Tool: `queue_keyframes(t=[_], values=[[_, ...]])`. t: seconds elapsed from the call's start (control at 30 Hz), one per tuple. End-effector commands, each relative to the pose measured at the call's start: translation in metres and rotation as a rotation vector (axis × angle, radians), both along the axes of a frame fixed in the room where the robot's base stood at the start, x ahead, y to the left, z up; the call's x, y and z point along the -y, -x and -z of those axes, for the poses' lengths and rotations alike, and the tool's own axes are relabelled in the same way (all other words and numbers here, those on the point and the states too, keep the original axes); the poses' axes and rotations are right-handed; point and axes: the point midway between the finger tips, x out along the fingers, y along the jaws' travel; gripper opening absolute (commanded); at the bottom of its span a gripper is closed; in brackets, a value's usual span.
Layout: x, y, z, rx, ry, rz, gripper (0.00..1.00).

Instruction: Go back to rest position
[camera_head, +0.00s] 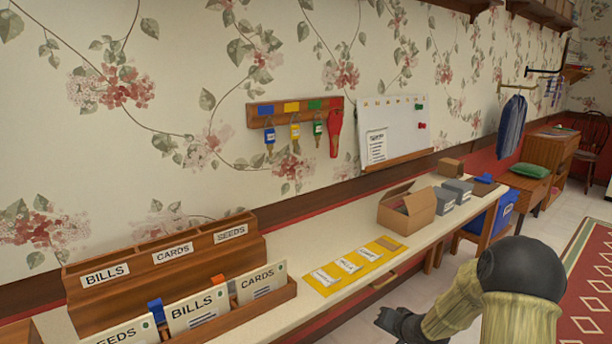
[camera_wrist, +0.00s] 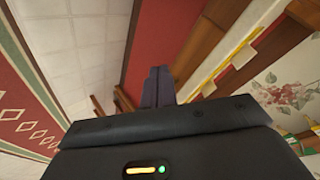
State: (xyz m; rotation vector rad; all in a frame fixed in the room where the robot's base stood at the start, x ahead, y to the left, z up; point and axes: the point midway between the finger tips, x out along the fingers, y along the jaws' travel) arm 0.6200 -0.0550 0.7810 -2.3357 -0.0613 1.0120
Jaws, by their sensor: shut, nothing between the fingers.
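My gripper (camera_head: 392,322) is low at the bottom of the head view, in front of the long counter (camera_head: 330,293) and over the floor, apart from everything. Part of my arm shows at the lower right. In the wrist view my gripper (camera_wrist: 159,75) has its two dark fingers together, with nothing held between them. The wrist view is tilted, with the tiled floor and red carpet on its left and the counter's edge on its right.
Letter holders marked bills, cards and seeds (camera_head: 165,262) stand at the left. A yellow mat (camera_head: 330,285), an open cardboard box (camera_head: 405,207) and grey boxes (camera_head: 450,195) lie along the counter. A blue bin (camera_head: 500,212) is beyond. Bare floor (camera_head: 445,272) lies beside the counter.

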Motion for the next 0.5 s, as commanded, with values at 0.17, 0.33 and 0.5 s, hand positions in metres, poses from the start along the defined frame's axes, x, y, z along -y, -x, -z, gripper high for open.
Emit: queue_keyframes(t=[0.17,0.33,0.5], values=[[-0.009,0.046,-0.028,-0.104,0.232,-0.043,0.0],[-0.016,0.103,-0.05,-0.222,0.392,-0.095,0.0],[-0.027,0.165,-0.069,-0.339,0.484,-0.166,0.0]])
